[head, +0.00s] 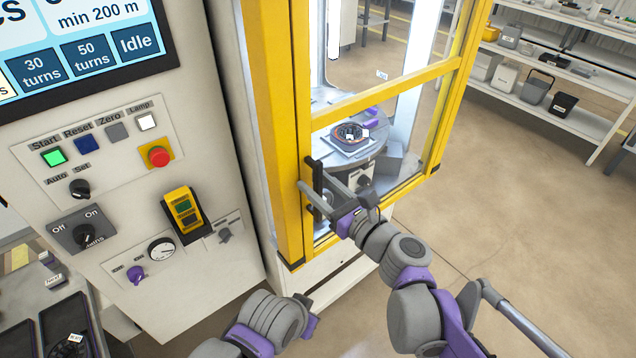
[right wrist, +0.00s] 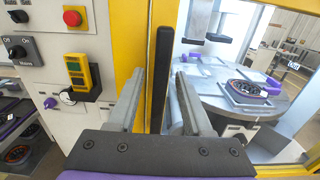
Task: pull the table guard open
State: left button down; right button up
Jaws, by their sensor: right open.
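The table guard (head: 385,92) is a yellow-framed clear door over the machine's round table (head: 372,150). Its frame stands against the yellow post beside the control cabinet, and I see no clear gap there. A black upright bar handle (head: 313,168) is on its left side. My right gripper (head: 322,192) is at the handle, open. In the right wrist view the handle (right wrist: 164,60) stands between the two spread fingers, with room visible on both sides. Contact cannot be told. My left arm is low in the head view; its gripper (head: 306,308) is only partly visible, its fingers unclear.
The control panel (head: 100,150) with buttons and a red stop knob (head: 158,156) is to the left. A yellow-black handheld device (head: 184,212) hangs below it. Shelves (head: 560,70) stand back right. The floor right of the guard is open.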

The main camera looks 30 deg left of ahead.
grip_shut()
dwell(0.3)
dwell(1.2)
